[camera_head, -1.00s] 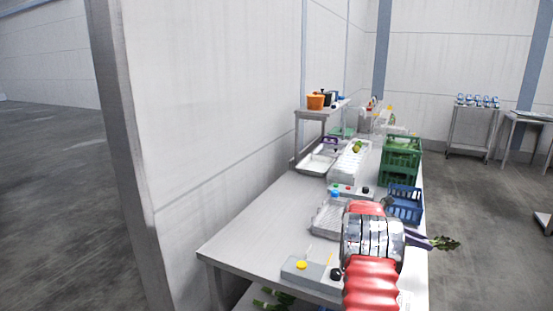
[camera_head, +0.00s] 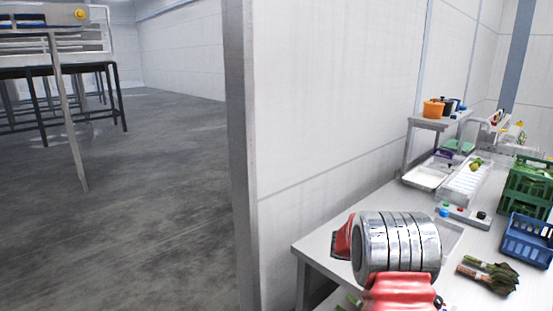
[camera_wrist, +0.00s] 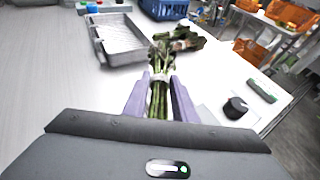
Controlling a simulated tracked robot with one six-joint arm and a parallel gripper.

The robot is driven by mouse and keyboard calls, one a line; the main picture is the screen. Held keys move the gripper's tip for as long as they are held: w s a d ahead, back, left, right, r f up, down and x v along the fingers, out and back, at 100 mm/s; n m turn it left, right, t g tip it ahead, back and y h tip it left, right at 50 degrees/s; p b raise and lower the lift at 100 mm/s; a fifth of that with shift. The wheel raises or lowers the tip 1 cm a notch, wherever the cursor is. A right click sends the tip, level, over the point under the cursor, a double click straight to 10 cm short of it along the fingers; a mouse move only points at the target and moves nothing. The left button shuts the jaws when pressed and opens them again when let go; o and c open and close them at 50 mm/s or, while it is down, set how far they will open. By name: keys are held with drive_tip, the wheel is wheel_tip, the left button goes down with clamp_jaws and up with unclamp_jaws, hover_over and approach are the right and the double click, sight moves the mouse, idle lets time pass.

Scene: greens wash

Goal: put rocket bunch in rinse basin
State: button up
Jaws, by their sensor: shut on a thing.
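My gripper (camera_wrist: 159,85) has its two purple fingers shut around the stems of a green leafy bunch (camera_wrist: 157,102), which I take to be the rocket bunch. Its leaves point away from me, above the white table. In the head view the gripper and the held bunch are hidden behind my red and silver arm. A shallow grey metal basin (camera_wrist: 124,43) lies ahead and left of the gripper in the wrist view, apart from the bunch. Its edge (camera_head: 452,237) shows past my arm in the head view. I cannot tell surely that it is the rinse basin.
Other leafy bunches (camera_head: 490,275) lie on the table (camera_head: 385,207), beyond the held one. A blue crate (camera_head: 527,240) and green crates (camera_head: 527,190) stand at the right. A button box (camera_head: 463,214) and a pale tray (camera_head: 426,177) sit farther back. A wall stands left of the table.

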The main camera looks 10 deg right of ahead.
sight(350, 282)
drive_tip(key=w+a+n+t, duration=0.1)
drive_tip(key=a, duration=0.4)
drive_tip(key=w+a+f+n+t, duration=0.1)
drive_tip(key=a+t, duration=0.1)
drive_tip(key=a, duration=0.4)
drive_tip(key=w+a+f+n+t, duration=0.1)
drive_tip(key=w+a, duration=0.1)
drive_tip(key=a, duration=0.4)
drive_tip(key=shift+a+f+n+y, duration=0.1)
drive_tip(key=shift+f+n+y, duration=0.05)
drive_tip(key=shift+n+y, duration=0.2)
drive_tip(key=s+a+f+n+t+y, duration=0.1)
drive_tip(key=s+a+f+n+t, duration=0.1)
drive_tip(key=a, duration=0.7)
drive_tip(key=s+a+f+n+t+y, duration=0.1)
drive_tip(key=a+f+n+t, duration=0.15)
drive_tip(key=a, duration=0.75)
drive_tip(key=s+d+f, duration=0.2)
drive_tip(key=s+f, duration=0.1)
drive_tip(key=s, duration=0.3)
drive_tip(key=shift+s+d+f, duration=0.15)
drive_tip(key=shift+s+f, duration=0.15)
drive_tip(key=shift+f, duration=0.05)
